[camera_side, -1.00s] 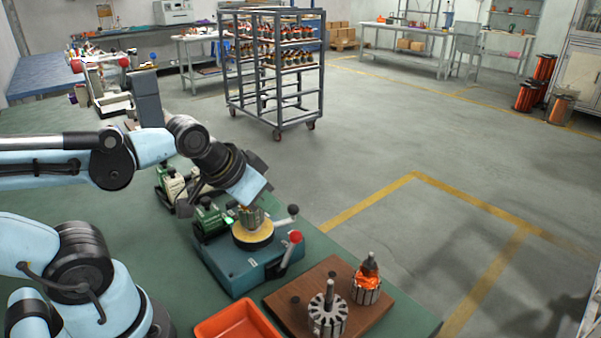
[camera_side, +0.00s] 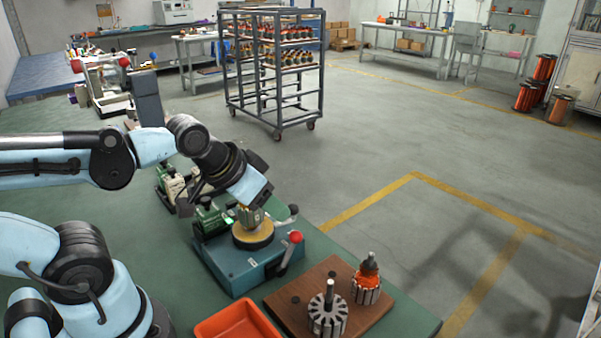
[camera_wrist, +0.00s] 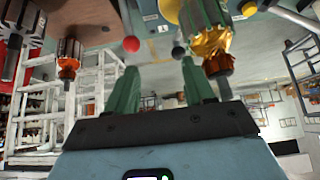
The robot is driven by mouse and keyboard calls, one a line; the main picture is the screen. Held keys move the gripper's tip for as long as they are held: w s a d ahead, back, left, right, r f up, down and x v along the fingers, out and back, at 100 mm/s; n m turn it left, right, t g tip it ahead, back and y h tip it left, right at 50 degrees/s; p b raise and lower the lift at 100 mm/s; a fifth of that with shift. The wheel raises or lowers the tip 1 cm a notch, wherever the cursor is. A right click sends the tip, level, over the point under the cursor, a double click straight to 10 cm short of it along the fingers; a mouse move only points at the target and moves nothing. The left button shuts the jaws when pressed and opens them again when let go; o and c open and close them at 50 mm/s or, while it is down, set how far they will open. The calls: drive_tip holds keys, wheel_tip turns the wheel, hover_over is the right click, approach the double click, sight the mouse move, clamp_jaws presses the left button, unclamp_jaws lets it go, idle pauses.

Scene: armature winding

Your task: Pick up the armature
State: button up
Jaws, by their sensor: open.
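My gripper (camera_side: 253,203) points down over the winding machine (camera_side: 255,262) in the side view. An armature with golden windings (camera_wrist: 210,42) shows in the wrist view, just right of the right green finger and near it. I cannot tell whether they touch. In the side view an olive-gold piece (camera_side: 249,219) stands on the machine's yellow disc (camera_side: 252,237), partly hidden by the gripper. In the wrist view my gripper (camera_wrist: 160,78) is open, with nothing held between its fingers. A bare slotted armature (camera_side: 327,312) and an orange-wound armature (camera_side: 367,278) stand on a brown board.
The brown board (camera_side: 292,318) lies right of the machine. An orange tray (camera_side: 237,322) is at the front. A red-knobbed lever (camera_side: 293,247) and a black knob (camera_side: 293,210) stick up beside the disc. Green-and-cream units (camera_side: 174,184) stand behind on the green table.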

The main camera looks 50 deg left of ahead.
drive_tip(key=shift+s, duration=0.1)
wheel_tip(320, 180, up, 18)
drive_tip(key=n+g, duration=0.4)
drive_tip(key=g, duration=0.2)
hover_over(242, 210)
wheel_tip(242, 210, down, 5)
drive_tip(key=shift+y, duration=0.3)
drive_tip(key=f, duration=0.4)
drive_tip(key=w+f, duration=0.1)
drive_tip(key=f, duration=0.2)
drive_tip(key=shift+a, duration=0.15)
drive_tip(key=shift+t, duration=0.3)
drive_tip(key=shift+w+f, duration=0.2)
drive_tip(key=shift+f, duration=0.65)
drive_tip(key=shift+w+f, duration=0.15)
drive_tip(key=shift+f, duration=0.7)
drive_tip(key=shift+w+f, duration=0.2)
drive_tip(key=shift+f, duration=0.65)
drive_tip(key=shift+c, duration=0.5)
clamp_jaws()
